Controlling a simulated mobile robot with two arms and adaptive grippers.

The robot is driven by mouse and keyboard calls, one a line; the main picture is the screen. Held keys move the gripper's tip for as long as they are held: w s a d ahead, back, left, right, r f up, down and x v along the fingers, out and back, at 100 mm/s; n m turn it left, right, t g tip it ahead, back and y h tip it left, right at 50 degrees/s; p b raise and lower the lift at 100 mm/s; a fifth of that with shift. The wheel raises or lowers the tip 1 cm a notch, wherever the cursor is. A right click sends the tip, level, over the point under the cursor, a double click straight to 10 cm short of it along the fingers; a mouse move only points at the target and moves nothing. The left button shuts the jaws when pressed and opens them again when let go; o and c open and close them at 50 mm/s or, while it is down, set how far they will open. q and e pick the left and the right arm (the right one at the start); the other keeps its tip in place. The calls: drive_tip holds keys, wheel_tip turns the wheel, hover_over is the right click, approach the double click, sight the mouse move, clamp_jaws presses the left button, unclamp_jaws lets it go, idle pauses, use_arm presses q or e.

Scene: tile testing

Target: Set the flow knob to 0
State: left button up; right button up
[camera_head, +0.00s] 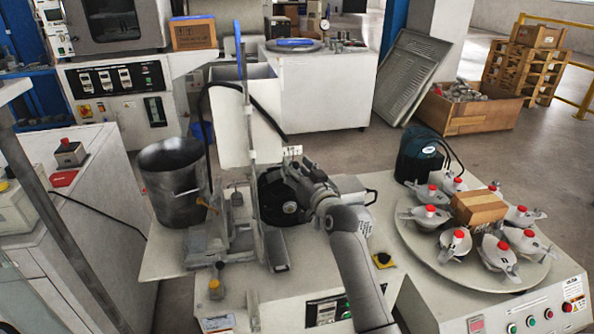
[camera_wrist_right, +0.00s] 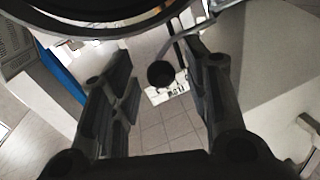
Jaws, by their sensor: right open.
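The flow knob (camera_wrist_right: 160,74) is a small round black knob in the middle of the right wrist view. A white label plate (camera_wrist_right: 178,92) with black marks is beside it; its setting is too small to read. In the head view a small white plate (camera_head: 292,151) stands just beyond my right gripper (camera_head: 300,172), and the knob itself cannot be made out there. In the right wrist view my right gripper (camera_wrist_right: 160,85) is open, with one dark finger on each side of the knob. The fingers look apart from the knob. My left gripper is not in view.
A dark round wheel (camera_head: 282,197) on the machine is beside my right gripper. A metal bucket (camera_head: 174,180) stands left. A round turntable (camera_head: 477,262) with several red-capped parts and a cardboard box (camera_head: 478,208) is to the right. Open floor (camera_head: 330,150) lies behind the machine.

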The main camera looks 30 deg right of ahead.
clamp_jaws()
idle(0.3)
drive_tip(key=shift+w+a+r, duration=0.1)
drive_tip(key=shift+a, duration=0.1)
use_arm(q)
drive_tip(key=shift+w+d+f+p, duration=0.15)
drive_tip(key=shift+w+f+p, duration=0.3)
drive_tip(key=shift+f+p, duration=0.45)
use_arm(e)
drive_tip(key=shift+w+a, duration=0.15)
drive_tip(key=shift+a, duration=0.45)
drive_tip(key=shift+w+a, duration=0.15)
drive_tip(key=shift+a, duration=0.4)
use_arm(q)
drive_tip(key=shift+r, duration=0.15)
use_arm(e)
unclamp_jaws()
drive_tip(key=shift+a, duration=0.1)
